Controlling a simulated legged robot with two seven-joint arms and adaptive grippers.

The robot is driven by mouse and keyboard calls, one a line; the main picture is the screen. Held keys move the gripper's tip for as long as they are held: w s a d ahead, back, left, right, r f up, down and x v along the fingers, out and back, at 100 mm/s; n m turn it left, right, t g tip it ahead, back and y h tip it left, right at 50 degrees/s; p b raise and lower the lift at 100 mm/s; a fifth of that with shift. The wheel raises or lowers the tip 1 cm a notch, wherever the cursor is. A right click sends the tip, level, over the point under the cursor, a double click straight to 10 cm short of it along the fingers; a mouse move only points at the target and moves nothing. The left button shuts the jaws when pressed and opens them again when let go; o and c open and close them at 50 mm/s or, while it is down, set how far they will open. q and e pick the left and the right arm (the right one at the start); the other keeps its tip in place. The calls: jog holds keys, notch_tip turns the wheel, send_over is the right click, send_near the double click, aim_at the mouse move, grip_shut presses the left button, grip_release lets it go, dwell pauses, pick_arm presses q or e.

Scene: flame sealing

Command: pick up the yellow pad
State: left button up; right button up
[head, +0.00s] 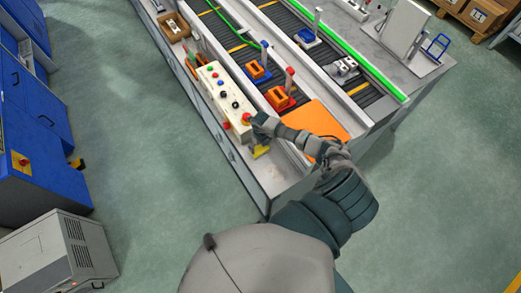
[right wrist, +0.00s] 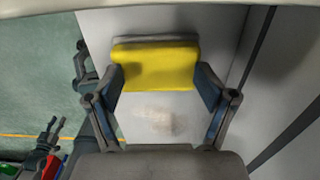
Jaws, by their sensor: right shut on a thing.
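The yellow pad (head: 261,152) is at the near end of the workbench in the head view, just below the control box and partly covered by my right gripper (head: 257,139). In the right wrist view the yellow pad (right wrist: 155,68) lies between the two fingers of my right gripper (right wrist: 157,78), which is shut on it with one finger at each side. A grey strip shows along the pad's far edge. I cannot tell whether the pad is clear of the bench surface. My left gripper is not in view.
A white control box (head: 222,98) with buttons stands beside the pad. An orange plate (head: 318,119) lies to the right, near the orange fixtures (head: 279,98) on the conveyor. The green floor (head: 130,130) left of the bench is clear.

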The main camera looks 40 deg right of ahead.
jog(key=shift+o, duration=0.4)
jog(key=shift+s+d+f+g, duration=0.3)
jog(key=shift+s+f, duration=0.3)
jog(key=shift+s, duration=0.05)
jog(key=shift+o, duration=0.3)
jog(key=shift+w+a, duration=0.2)
jog(key=shift+a, duration=0.45)
jog(key=shift+s+a+r, duration=0.1)
jog(key=shift+a+r, duration=0.05)
jog(key=shift+a, duration=0.1)
jog(key=shift+c, duration=0.4)
jog(key=shift+d, duration=0.25)
jog(key=shift+o, duration=0.5)
jog(key=shift+c, duration=0.8)
jog(key=shift+a+r, duration=0.1)
jog(key=shift+r, duration=0.3)
grip_shut()
notch_tip(320, 180, up, 2)
jog(key=shift+s+a+r+b, duration=0.1)
jog(key=shift+a+r+b, duration=0.1)
jog(key=shift+b, duration=0.1)
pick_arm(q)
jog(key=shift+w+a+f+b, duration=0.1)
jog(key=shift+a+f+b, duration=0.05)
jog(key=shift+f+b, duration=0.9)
pick_arm(e)
jog(key=s+a+r, duration=0.2)
jog(key=s+a, duration=0.7)
jog(key=s, duration=0.2)
jog(key=shift+a, duration=0.25)
